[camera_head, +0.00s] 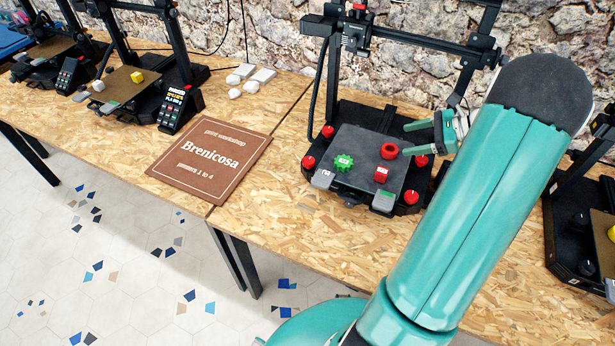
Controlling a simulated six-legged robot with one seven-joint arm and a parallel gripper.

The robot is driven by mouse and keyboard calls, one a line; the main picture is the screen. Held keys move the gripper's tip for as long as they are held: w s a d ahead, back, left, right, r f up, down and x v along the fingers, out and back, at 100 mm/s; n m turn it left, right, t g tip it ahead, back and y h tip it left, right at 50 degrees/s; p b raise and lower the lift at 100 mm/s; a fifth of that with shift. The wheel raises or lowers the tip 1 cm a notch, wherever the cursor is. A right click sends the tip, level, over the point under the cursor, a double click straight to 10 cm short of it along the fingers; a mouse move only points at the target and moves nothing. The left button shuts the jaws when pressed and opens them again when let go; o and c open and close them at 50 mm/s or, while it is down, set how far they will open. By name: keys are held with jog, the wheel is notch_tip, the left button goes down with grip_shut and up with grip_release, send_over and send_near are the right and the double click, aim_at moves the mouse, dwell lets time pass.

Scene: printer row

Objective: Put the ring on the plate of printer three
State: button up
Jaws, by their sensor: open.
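A red ring (390,151) is on the dark plate (363,142) of the printer with red knobs (385,30), near the plate's right side. A red block (381,174) stands in front of it and a green gear-shaped piece (344,162) lies to its left. My gripper (404,139) is open, its two fingers pointing left just beside the ring, one above and one below in the picture. I cannot tell whether a finger touches the ring. I see no printer number that I can read. My teal arm hides the printer's right part.
Two printers stand on the left, one with a yellow block (137,77) on its plate. Another printer (580,225) is partly in view at the right edge. A brown sign (209,158) lies on the wooden table (270,215). White blocks (262,75) lie behind it.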

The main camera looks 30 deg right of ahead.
jog(key=a+r+n+g+h, duration=0.1)
jog(key=a+r+n+g, duration=0.15)
jog(key=a, duration=0.45)
jog(key=w+a+r+n+g+h, duration=0.1)
jog(key=a+r+n, duration=0.3)
jog(key=a, duration=0.3)
jog(key=a+r+n+g+h, duration=0.1)
jog(key=a+r+n+g, duration=0.2)
jog(key=a, duration=0.4)
jog(key=s+a+r+n+t+h, duration=0.2)
jog(key=s+a+n, duration=0.3)
jog(key=a+n, duration=0.2)
jog(key=s+a+r+n+t+h, duration=0.2)
jog(key=s+a+n+h, duration=0.1)
jog(key=s+a+n, duration=0.3)
jog(key=a+n, duration=0.2)
jog(key=a, duration=0.2)
jog(key=shift+r+h, duration=0.15)
jog(key=shift+h, duration=0.15)
